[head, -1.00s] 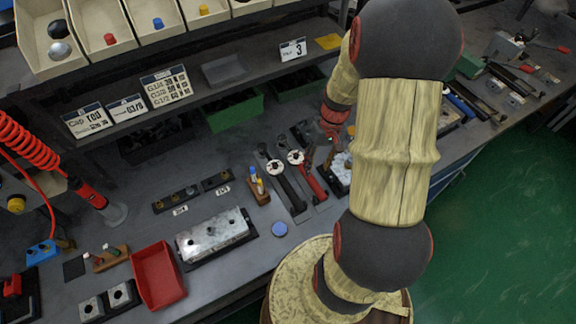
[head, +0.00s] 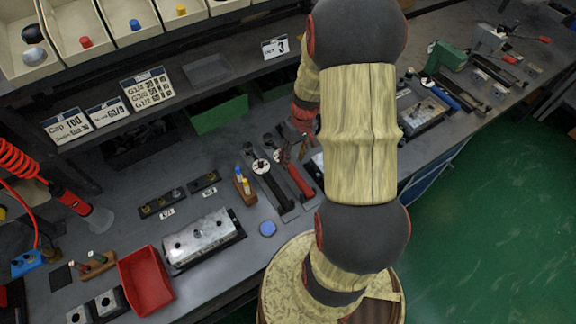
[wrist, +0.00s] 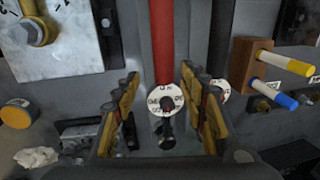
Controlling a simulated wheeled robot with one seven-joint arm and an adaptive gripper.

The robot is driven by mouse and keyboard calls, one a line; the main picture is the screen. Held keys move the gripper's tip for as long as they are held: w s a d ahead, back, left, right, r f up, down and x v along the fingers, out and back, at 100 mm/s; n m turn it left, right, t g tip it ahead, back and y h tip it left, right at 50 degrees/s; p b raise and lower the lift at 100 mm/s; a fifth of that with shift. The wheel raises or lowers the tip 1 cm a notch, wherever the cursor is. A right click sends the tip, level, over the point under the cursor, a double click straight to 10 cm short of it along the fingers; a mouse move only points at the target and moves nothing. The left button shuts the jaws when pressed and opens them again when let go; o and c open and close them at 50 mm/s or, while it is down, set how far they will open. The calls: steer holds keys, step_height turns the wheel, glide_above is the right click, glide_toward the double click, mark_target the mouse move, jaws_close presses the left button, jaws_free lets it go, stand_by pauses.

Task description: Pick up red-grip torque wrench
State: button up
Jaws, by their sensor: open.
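The red-grip torque wrench lies on the bench with its red grip (head: 299,181) towards the front edge. In the wrist view its red grip (wrist: 162,40) runs up from a white dial disc (wrist: 165,99) and a dark head. My gripper (wrist: 159,76) is open, its two yellow-and-black fingers left and right of the wrench near the disc. Nothing is held. I cannot tell how far the fingertips are above the bench. In the head view my gripper (head: 303,146) is partly hidden by my arm, close to the wrench's head end.
A black-handled wrench (head: 271,185) with a similar disc lies close on the left. A wooden block with yellow and blue pens (wrist: 250,65) stands beyond it. A metal valve plate (wrist: 50,45) lies on the other side. A shelf edge (head: 200,98) overhangs behind.

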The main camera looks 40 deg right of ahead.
mark_target(290, 165)
steer(key=f, duration=0.2)
steer(key=a+f+b, duration=0.1)
steer(key=f, duration=0.1)
steer(key=shift+w+a+f, duration=0.1)
steer(key=shift+a+f, duration=0.1)
steer(key=shift+f, duration=0.2)
steer(key=shift+c, duration=0.4)
jaws_close()
